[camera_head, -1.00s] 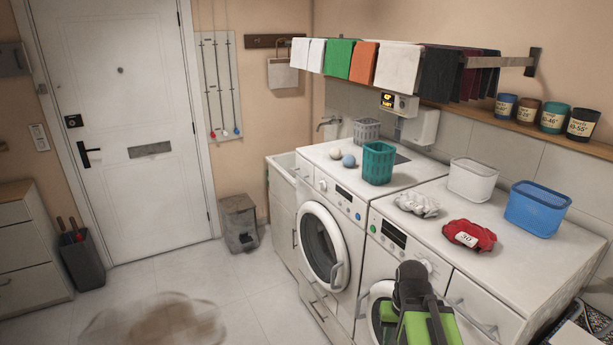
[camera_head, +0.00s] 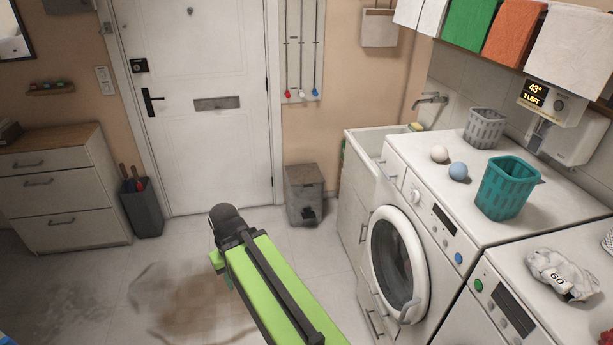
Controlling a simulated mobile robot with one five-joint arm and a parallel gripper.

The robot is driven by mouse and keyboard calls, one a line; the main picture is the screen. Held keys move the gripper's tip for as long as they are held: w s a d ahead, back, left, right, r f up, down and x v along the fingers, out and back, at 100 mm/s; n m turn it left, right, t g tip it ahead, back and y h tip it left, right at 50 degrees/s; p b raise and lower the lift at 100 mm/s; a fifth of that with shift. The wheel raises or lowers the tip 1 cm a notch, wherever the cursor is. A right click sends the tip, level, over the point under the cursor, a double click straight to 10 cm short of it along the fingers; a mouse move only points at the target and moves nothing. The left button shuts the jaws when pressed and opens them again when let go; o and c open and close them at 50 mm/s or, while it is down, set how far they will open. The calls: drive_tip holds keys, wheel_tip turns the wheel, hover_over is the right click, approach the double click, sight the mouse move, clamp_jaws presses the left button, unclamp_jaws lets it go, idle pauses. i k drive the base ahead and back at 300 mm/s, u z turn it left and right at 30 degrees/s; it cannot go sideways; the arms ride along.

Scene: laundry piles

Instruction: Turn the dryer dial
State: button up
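Two white front-loading machines stand at the right. I cannot tell which is the dryer. My green arm reaches up from the bottom, and my dark gripper (camera_head: 226,219) is over the floor, left of and apart from both machines. Its fingers cannot be made out.
A teal basket (camera_head: 507,188), a grey basket (camera_head: 484,128) and two balls sit on the machine top. A grey bin (camera_head: 305,195) stands by the door (camera_head: 196,100). Towels (camera_head: 515,35) hang above.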

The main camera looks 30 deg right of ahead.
sight(415, 197)
drive_tip(key=u, duration=0.3)
drive_tip(key=i, duration=0.9)
drive_tip(key=u, duration=0.05)
drive_tip(key=k, duration=0.55)
drive_tip(key=u, duration=0.05)
